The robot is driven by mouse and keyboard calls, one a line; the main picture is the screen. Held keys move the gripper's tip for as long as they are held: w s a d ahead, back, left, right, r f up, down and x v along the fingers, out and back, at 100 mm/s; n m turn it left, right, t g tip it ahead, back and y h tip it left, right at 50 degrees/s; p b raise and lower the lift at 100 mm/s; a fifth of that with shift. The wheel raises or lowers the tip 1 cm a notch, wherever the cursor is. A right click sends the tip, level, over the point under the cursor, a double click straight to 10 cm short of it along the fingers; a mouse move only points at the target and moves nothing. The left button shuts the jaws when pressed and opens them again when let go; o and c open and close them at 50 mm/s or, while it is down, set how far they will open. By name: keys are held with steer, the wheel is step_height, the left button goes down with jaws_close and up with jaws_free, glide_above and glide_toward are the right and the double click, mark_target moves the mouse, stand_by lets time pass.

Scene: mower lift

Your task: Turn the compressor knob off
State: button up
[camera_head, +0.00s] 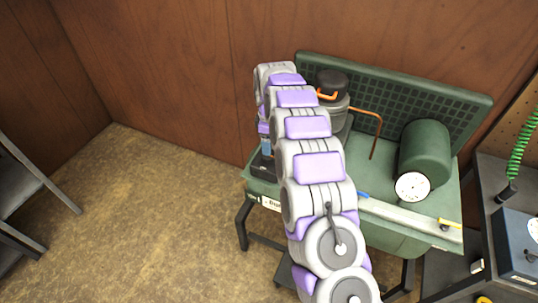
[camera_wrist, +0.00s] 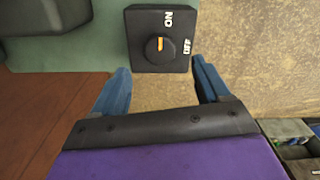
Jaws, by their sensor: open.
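The compressor knob (camera_wrist: 158,51) is a round black dial with an orange mark, set on a black box (camera_wrist: 140,20) in the wrist view. ON is printed at the top of the box and OFF at the right side, both turned in the picture. The orange mark runs roughly up and down, in line with the ON side. My gripper (camera_wrist: 160,66) is open, its blue fingers apart at the lower left and lower right of the knob, with nothing between them. In the head view the green compressor (camera_head: 425,150) stands against the wall, and my arm hides part of it.
A grey workbench (camera_head: 490,165) with a blue box (camera_head: 518,250) and green coiled hose (camera_head: 520,150) stands at the right. Dark grey furniture (camera_head: 20,190) is at the far left. The floor (camera_head: 150,220) between is clear. A wooden wall (camera_head: 170,80) is behind.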

mark_target(269, 157)
step_height(269, 157, down, 7)
steer(key=shift+d+r+b, duration=0.1)
steer(key=shift+r+b, duration=0.05)
steer(key=shift+b, duration=0.4)
steer(key=shift+c, duration=0.3)
steer(key=c, duration=1)
